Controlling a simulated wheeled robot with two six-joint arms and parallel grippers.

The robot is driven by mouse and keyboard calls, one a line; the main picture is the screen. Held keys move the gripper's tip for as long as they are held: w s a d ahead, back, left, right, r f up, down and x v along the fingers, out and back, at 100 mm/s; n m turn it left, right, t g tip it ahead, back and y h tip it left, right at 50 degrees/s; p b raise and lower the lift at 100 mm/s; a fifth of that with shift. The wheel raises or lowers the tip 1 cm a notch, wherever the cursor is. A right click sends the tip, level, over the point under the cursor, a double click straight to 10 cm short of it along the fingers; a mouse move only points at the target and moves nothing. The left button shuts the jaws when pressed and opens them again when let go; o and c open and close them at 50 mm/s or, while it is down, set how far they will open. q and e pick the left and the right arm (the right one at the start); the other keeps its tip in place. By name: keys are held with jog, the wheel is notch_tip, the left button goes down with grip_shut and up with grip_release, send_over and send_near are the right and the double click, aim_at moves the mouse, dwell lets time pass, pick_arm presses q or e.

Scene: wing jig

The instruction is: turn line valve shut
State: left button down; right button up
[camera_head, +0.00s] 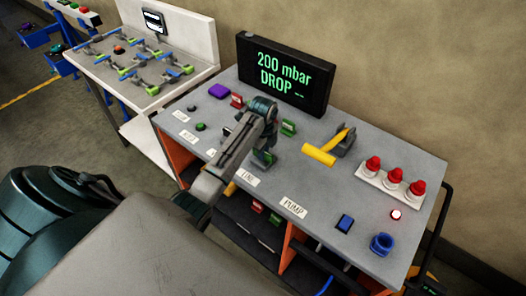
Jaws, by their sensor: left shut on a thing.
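The LINE label (247,178) lies near the front edge of the grey bench. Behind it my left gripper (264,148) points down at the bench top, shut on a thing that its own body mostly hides. From its place behind the label this looks like the line valve, but its handle angle cannot be seen. A green piece (263,158) shows at the gripper's lower end. To the right, behind the PUMP label (293,210), a separate yellow-handled valve (319,155) stands clear of the gripper. My right gripper is not in view.
A black display (286,74) at the back reads "200 mbar DROP". A green block (288,127) is close to the gripper.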

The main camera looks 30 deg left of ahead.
pick_arm(q)
jog(key=shift+m, duration=0.7)
jog(key=c, duration=1.4)
grip_release()
jog(key=shift+c, duration=0.2)
